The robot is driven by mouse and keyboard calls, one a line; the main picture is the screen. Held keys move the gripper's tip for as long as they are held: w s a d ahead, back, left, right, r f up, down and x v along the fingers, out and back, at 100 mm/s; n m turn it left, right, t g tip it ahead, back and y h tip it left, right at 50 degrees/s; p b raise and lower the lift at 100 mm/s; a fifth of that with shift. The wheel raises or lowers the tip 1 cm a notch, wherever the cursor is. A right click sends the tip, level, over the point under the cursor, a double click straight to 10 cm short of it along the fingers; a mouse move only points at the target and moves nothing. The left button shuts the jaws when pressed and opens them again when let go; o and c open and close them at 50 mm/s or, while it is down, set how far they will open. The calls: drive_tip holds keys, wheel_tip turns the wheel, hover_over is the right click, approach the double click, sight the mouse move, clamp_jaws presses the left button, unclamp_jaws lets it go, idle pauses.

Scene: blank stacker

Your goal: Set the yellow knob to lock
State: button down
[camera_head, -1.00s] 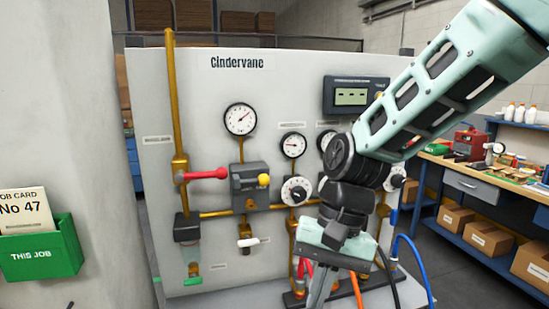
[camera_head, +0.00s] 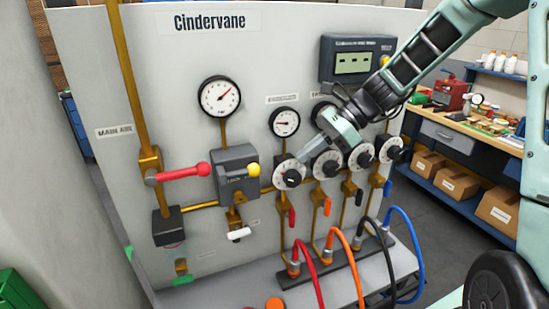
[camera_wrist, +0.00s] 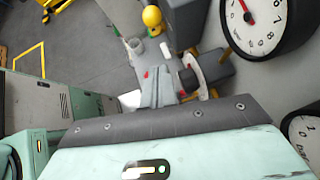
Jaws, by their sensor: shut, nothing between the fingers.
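The yellow knob (camera_head: 253,169) is a small ball on the right side of a grey box (camera_head: 233,160) on the Cindervane panel. Small lettering beside the knob is too blurred to read for certain. The knob also shows at the top of the wrist view (camera_wrist: 152,17). My gripper (camera_head: 302,156) is shut and empty, to the right of the knob and apart from it. Its fingertips point left, just above the leftmost white dial (camera_head: 289,174). In the wrist view my gripper (camera_wrist: 156,78) shows closed fingers close to a dial.
A red lever (camera_head: 180,172) is left of the grey box and a white-handled valve (camera_head: 239,233) below it. Gauges (camera_head: 219,97) hang above. Further dials (camera_head: 361,155) stand to the right. Coloured hoses (camera_head: 309,265) run below. The space in front of the knob is clear.

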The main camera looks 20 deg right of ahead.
sight(255, 168)
drive_tip(key=w+a+f+p, duration=0.1)
drive_tip(key=a+f+p, duration=0.1)
drive_tip(key=a, duration=0.5)
drive_tip(key=shift+w+a+p, duration=0.15)
drive_tip(key=shift+w+p, duration=0.05)
drive_tip(key=shift+p, duration=0.2)
drive_tip(key=a, duration=0.4)
drive_tip(key=shift+a+f+b, duration=0.1)
drive_tip(key=shift+a+b, duration=0.05)
drive_tip(key=shift+b, duration=0.25)
drive_tip(key=shift+s+a, duration=0.1)
drive_tip(key=shift+a, duration=0.15)
drive_tip(key=shift+d, duration=0.1)
